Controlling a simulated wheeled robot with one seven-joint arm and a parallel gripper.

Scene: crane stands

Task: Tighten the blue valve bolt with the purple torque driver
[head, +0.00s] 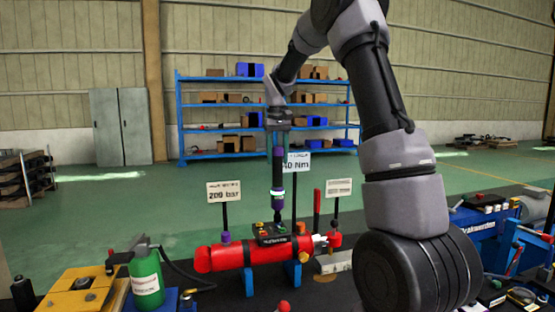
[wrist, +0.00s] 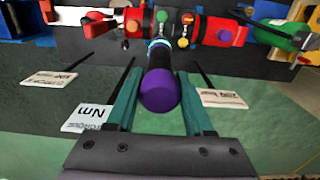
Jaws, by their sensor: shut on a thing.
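My gripper (head: 278,146) is shut on the purple torque driver (head: 277,168), which hangs upright, tip down, over the red cylinder (head: 228,256). In the wrist view the driver's purple end (wrist: 160,92) sits between the two green fingers (wrist: 160,70), with a glowing ring farther down. The driver's lower end reaches the dark valve block (head: 284,235) on the cylinder; I cannot tell whether it touches a bolt. The block carries several coloured bolts in the wrist view. The driver's tip is hidden there.
Signs on posts stand close around the driver: a 200 bar sign (head: 224,192), a Nm sign (head: 298,162) behind it, and another sign (head: 339,188) at right. A green bottle (head: 147,278) stands at left. A blue toolbox (head: 480,222) is at right.

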